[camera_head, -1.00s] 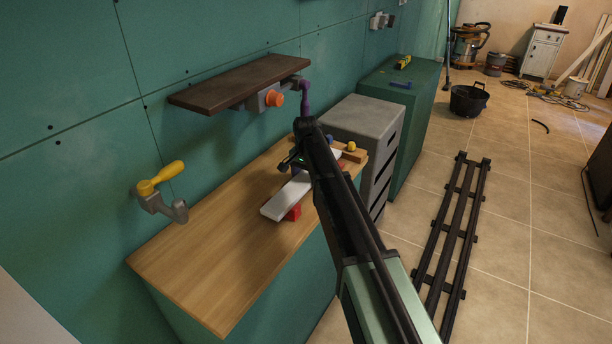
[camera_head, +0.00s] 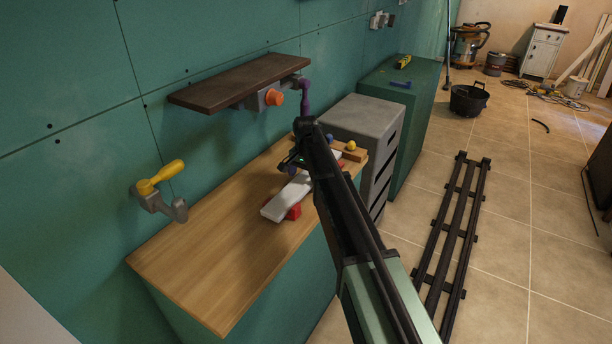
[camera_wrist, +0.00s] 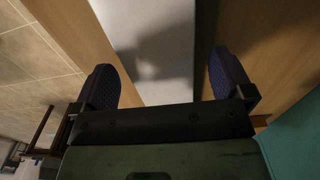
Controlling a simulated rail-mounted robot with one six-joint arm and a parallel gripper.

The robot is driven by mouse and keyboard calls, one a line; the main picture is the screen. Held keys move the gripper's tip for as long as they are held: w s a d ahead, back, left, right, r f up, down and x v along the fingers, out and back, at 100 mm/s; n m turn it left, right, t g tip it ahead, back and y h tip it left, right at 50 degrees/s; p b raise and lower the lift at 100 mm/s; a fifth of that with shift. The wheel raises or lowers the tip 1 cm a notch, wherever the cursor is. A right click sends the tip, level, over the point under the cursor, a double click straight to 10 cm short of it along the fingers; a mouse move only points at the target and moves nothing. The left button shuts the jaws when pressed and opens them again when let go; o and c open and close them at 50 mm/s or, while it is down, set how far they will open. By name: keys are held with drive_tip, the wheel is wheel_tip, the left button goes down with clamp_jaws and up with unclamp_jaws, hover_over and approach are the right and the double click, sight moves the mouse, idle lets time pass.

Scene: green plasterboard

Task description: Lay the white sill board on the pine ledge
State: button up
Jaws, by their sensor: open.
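The white sill board (camera_head: 284,201) lies lengthwise above the light wood worktop, with red supports (camera_head: 296,211) showing under its near end. My arm covers part of it. My gripper (camera_head: 293,164) is at the board, partly hidden behind my arm. In the wrist view my gripper (camera_wrist: 165,82) is open, with one dark blue finger on each side of the white board (camera_wrist: 150,40). Gaps show between fingers and board; I cannot tell their height against it. The light wood top (camera_head: 205,255), which looks like pine, is the nearest match to the pine ledge.
A dark brown shelf (camera_head: 240,82) juts from the green wall, with an orange knob (camera_head: 273,97) below. A yellow-handled clamp (camera_head: 161,188) is on the wall at left. A grey crate (camera_head: 362,122) stands beyond the worktop. The worktop's near left is clear.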

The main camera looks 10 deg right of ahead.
wheel_tip(320, 180, up, 10)
drive_tip(key=p, duration=0.9)
drive_tip(key=shift+r, duration=0.15)
drive_tip(key=s+n, duration=0.8)
drive_tip(key=s, duration=2.6)
drive_tip(key=shift+s+n, duration=0.3)
drive_tip(key=shift+s, duration=0.1)
